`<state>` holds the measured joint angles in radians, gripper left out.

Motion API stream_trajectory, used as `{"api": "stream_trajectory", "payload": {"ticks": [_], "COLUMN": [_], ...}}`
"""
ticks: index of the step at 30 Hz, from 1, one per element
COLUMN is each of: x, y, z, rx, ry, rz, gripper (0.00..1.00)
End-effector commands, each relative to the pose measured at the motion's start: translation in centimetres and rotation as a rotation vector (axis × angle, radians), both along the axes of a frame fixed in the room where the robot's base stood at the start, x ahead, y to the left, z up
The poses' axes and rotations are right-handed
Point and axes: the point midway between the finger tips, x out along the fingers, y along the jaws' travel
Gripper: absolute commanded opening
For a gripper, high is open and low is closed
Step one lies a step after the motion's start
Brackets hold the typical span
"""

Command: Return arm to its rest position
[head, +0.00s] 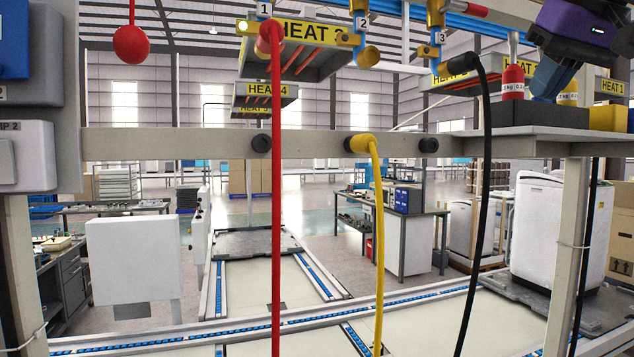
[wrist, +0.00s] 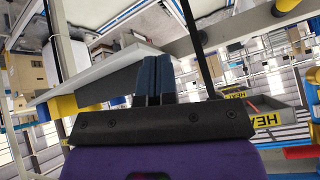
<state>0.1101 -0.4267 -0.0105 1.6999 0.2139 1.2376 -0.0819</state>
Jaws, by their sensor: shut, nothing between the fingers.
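My gripper (head: 545,88) is at the upper right of the head view. Its purple body is tilted, and its blue fingers point down and left, just above the shelf (head: 545,143). In the wrist view my gripper (wrist: 152,64) has its two dark blue fingers side by side and pressed together, with nothing between them. From the head view I cannot tell whether the fingertips touch anything on the shelf.
A red weight (head: 513,82) and a yellow one stand by my gripper. A grey crossbar (head: 210,144) spans the view. A white machine (head: 552,230) stands behind.

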Motion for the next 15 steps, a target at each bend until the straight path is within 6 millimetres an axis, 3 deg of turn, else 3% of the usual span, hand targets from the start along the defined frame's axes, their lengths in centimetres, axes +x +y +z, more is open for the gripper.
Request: {"api": "stream_trajectory", "payload": {"ticks": [1, 9, 15], "x": [-1.0, -6.5, -10.7], "y": [0.2, 0.8, 0.9], "z": [-2.4, -15.6, -24.6], "rx": [-0.009, -0.075, -0.126], "ry": [0.020, 0.109, 0.159], "rz": [-0.002, -0.013, -0.005], "gripper": [0.00, 0.00, 0.00]}}
